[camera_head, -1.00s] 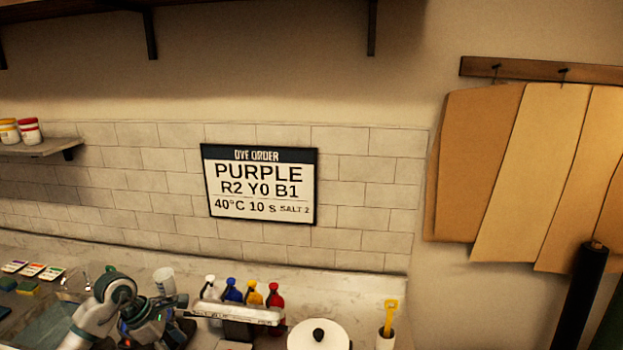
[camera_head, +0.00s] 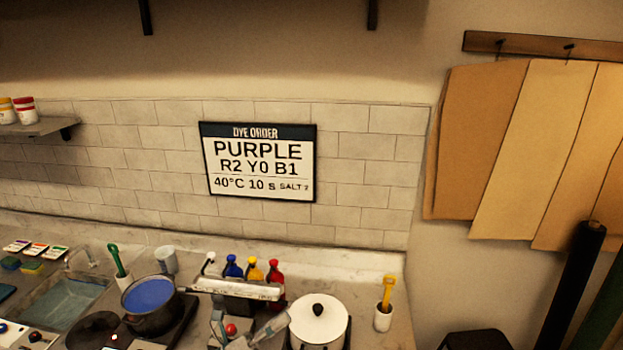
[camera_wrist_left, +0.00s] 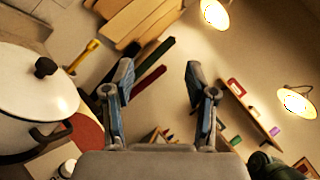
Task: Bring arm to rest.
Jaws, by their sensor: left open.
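My left gripper (camera_head: 246,327) is low in the middle of the head view, left of the white lidded pot (camera_head: 318,322). Its two blue-grey fingers stand wide apart in the left wrist view (camera_wrist_left: 158,85), with nothing between them. That view also shows the white pot's lid (camera_wrist_left: 35,85) close by on the left. My right gripper is in neither view.
A dark pot of blue liquid (camera_head: 148,296) stands at the left, near the sink (camera_head: 65,300). Several dye bottles (camera_head: 254,269) stand behind a pale bar (camera_head: 235,288). A yellow-handled tool stands in a white cup (camera_head: 383,318) at the right.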

